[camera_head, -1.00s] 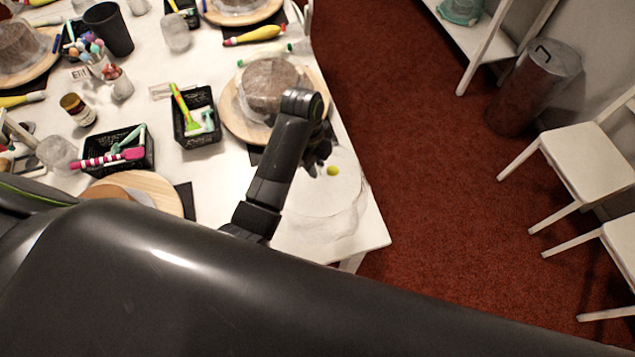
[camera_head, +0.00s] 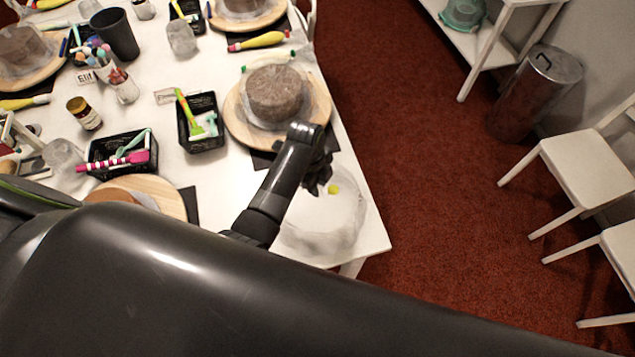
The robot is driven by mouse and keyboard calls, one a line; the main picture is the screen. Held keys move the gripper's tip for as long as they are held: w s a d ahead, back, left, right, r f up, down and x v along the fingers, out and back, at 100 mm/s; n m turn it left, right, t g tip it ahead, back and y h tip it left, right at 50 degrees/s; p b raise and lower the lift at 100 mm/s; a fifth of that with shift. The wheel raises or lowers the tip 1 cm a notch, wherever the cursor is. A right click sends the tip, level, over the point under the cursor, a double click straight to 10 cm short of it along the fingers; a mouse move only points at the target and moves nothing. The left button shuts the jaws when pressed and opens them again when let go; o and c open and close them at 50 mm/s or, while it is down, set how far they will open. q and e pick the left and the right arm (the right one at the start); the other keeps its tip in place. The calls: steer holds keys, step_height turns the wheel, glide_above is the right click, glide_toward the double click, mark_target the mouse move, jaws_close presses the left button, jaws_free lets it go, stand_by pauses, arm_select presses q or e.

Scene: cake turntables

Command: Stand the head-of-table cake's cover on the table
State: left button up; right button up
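A clear cover (camera_head: 322,232) with a small yellow-green knob (camera_head: 334,189) is over the near right corner of the white table. It looks upright, knob on top. Whether its rim touches the table is hard to tell. My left gripper (camera_head: 319,178) is at the knob, above the cover, and looks shut on it; its dark fingers partly hide the grip. A brown cake (camera_head: 272,92) stands on a round wooden board (camera_head: 238,120), just beyond the gripper. My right gripper is out of view.
A black tray of tools (camera_head: 200,141) stands left of the board, with another black tray (camera_head: 105,152) further left. More cakes, cups and a jar (camera_head: 82,112) fill the table's far left. The table's right edge is close to the cover. My dark arm fills the foreground.

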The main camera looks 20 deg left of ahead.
arm_select(q)
steer(key=o, duration=0.5)
steer(key=shift+c, duration=0.2)
steer(key=shift+r, duration=0.1)
steer(key=shift+a+r, duration=0.1)
steer(key=shift+r, duration=0.5)
step_height(320, 180, up, 11)
steer(key=a, duration=0.1)
steer(key=shift+w+a+f, duration=0.15)
steer(key=shift+a, duration=0.15)
steer(key=shift+f, duration=0.1)
